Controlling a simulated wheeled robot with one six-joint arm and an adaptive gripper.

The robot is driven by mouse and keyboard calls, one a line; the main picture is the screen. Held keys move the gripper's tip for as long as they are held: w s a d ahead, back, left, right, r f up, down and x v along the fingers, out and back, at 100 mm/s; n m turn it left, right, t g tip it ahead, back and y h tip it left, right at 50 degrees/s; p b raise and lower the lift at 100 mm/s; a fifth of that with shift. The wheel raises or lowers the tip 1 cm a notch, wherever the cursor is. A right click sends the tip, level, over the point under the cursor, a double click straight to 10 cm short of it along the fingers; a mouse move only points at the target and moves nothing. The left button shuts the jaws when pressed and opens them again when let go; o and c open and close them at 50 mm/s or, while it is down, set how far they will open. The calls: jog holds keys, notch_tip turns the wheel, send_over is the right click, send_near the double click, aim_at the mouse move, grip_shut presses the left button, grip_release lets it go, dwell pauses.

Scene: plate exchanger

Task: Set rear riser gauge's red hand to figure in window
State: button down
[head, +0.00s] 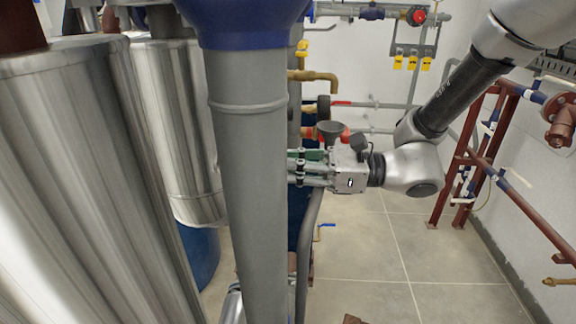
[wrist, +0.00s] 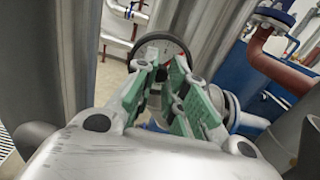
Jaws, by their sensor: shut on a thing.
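In the wrist view a round gauge (wrist: 166,47) with a pale face and dark rim stands just beyond my fingertips. My gripper (wrist: 166,78), with green finger pads, is shut on a small part at the gauge's front, largely hidden between the pads. The fingers also cover the lower part of the dial. The red hand and the figure in the window are too small or hidden to read. In the head view my gripper (head: 296,168) reaches left from the arm, its fingertips partly behind a thick grey pipe. I cannot make out the gauge's face there.
The thick grey pipe (head: 250,190) stands upright in front of the fingertips in the head view. Large metal-clad cylinders (head: 75,180) fill the left. A red pipe frame (head: 465,170) stands at the right wall. The tiled floor (head: 375,255) between is clear.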

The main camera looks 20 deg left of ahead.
jog(key=shift+f, duration=0.1)
jog(key=c, duration=1.4)
grip_release()
jog(key=v, duration=1.2)
